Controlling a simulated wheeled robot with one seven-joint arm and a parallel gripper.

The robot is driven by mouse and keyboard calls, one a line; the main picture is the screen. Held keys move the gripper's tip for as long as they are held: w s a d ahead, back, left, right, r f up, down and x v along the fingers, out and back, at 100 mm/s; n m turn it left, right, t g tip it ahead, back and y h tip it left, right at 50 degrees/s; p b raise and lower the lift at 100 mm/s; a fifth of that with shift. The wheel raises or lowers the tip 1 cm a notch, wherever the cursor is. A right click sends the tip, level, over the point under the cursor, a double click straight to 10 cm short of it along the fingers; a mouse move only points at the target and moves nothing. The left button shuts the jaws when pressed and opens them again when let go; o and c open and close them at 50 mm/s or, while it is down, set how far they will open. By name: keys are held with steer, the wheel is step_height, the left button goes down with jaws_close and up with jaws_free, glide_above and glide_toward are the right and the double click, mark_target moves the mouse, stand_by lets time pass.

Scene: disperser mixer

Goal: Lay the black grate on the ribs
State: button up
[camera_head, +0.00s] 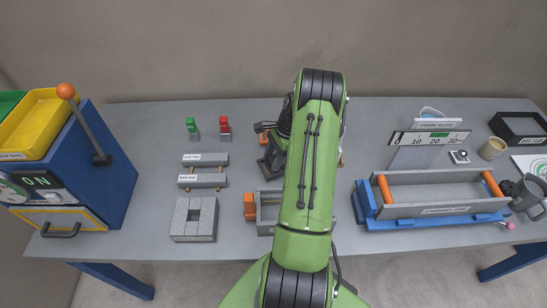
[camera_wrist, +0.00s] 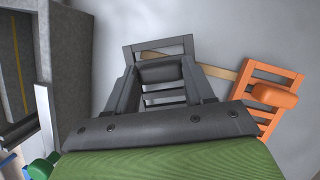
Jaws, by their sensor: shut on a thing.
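My gripper (camera_wrist: 161,74) is shut on the black grate (camera_wrist: 158,47), a dark frame with slats that shows between and beyond the fingers in the wrist view. In the head view my gripper (camera_head: 272,160) is left of my green arm, over the middle of the table; the grate there is mostly hidden by it. A grey open box (camera_head: 268,212) stands in front, partly behind my arm. A grey walled thing with a dark recess (camera_wrist: 22,70) is at the left of the wrist view. I cannot make out the ribs clearly.
An orange grate (camera_wrist: 265,95) lies right of my gripper in the wrist view, beside a wooden strip (camera_wrist: 222,72). A grey block (camera_head: 195,219) and labelled bars (camera_head: 204,160) lie left. A long grey trough (camera_head: 428,193) on a blue base stands right. A blue machine (camera_head: 100,175) is far left.

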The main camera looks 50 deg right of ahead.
steer(key=shift+f, duration=0.3)
steer(key=o, duration=1.1)
